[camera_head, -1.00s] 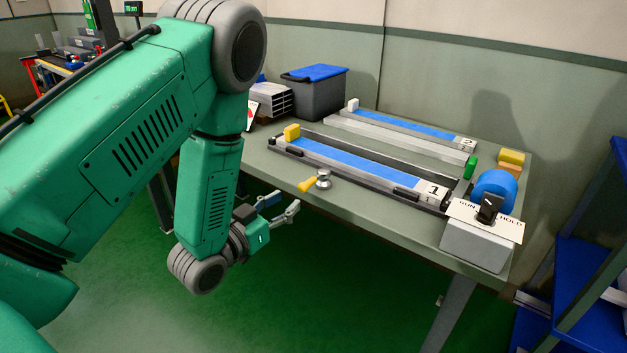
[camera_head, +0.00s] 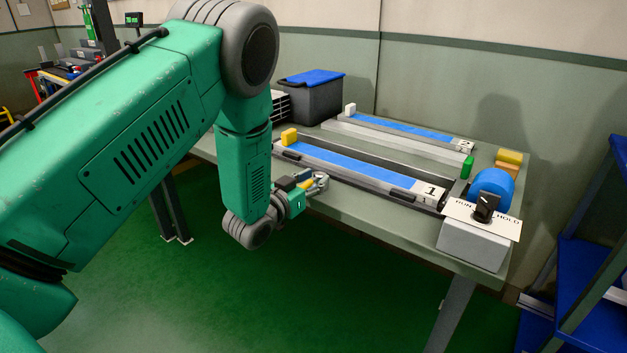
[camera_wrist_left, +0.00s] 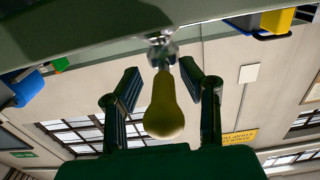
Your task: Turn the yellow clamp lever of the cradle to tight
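The yellow clamp lever (camera_wrist_left: 164,108) shows large in the left wrist view, its rounded end towards my palm and its narrow end at a metal pivot (camera_wrist_left: 161,48) by the bench edge. My left gripper (camera_wrist_left: 160,74) is open, with one finger on each side of the lever and a gap visible at both sides. In the head view my left gripper (camera_head: 316,184) is at the bench's front edge, beside cradle 1 (camera_head: 350,168), and mostly hides the lever and pivot. Cradle 1 has a blue strip and a number 1 plate. My right gripper is not in view.
A second cradle (camera_head: 400,130) lies behind the first. A grey RUN/HOLD switch box (camera_head: 474,242) and a blue cylinder (camera_head: 492,187) stand at the bench's right end. A grey bin with blue lid (camera_head: 312,98) stands at the back. Floor in front is clear.

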